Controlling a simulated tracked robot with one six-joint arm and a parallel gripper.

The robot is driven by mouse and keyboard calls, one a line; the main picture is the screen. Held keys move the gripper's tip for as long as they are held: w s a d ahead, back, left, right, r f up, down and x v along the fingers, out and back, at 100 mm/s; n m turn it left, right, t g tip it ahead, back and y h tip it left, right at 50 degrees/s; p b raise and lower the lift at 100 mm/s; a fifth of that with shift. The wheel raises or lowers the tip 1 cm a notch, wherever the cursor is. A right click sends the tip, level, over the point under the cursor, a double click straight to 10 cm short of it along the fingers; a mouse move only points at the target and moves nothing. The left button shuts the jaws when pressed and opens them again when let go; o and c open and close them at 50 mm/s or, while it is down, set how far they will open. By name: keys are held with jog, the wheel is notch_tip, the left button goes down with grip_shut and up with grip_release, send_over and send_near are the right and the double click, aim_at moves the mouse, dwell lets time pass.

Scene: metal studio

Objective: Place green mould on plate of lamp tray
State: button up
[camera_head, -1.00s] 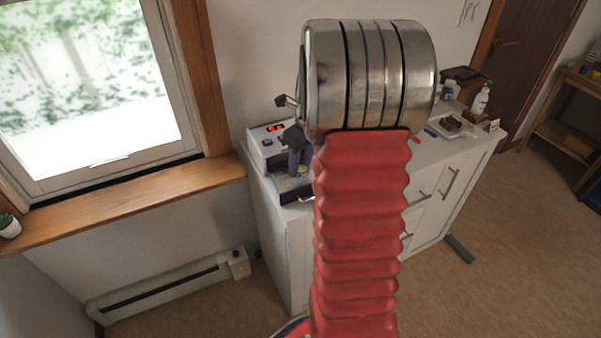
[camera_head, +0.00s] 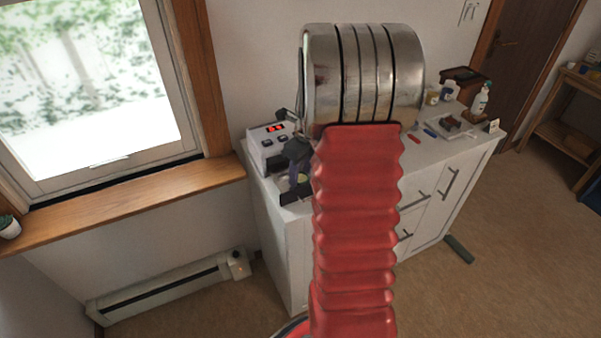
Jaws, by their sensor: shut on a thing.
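My gripper (camera_head: 297,181) is dark and points down at the front of the white lamp unit (camera_head: 268,145), which has a red lit display. It is shut on what looks like the green mould (camera_head: 303,179), of which only a small pale yellow-green bit shows by the fingertips. The lamp tray (camera_head: 291,196) is out at the front of the unit, its dark front edge showing under the gripper. The fingers and my arm hide most of the tray and its plate. I cannot tell whether the mould touches the plate.
The unit stands on the left end of a white cabinet (camera_head: 442,160). Farther right on it are a red item (camera_head: 413,139), a blue item (camera_head: 431,133), a small tray with dark blocks (camera_head: 452,126), jars and a pump bottle (camera_head: 481,99). A window sill (camera_head: 140,195) lies left.

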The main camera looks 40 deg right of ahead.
jog(key=o, duration=1)
jog(key=r, duration=0.4)
jog(key=s+r, duration=0.1)
jog(key=r, duration=0.3)
jog(key=s+r, duration=0.1)
jog(key=r, duration=0.3)
jog(key=shift+d, duration=0.1)
jog(key=shift+w, duration=0.1)
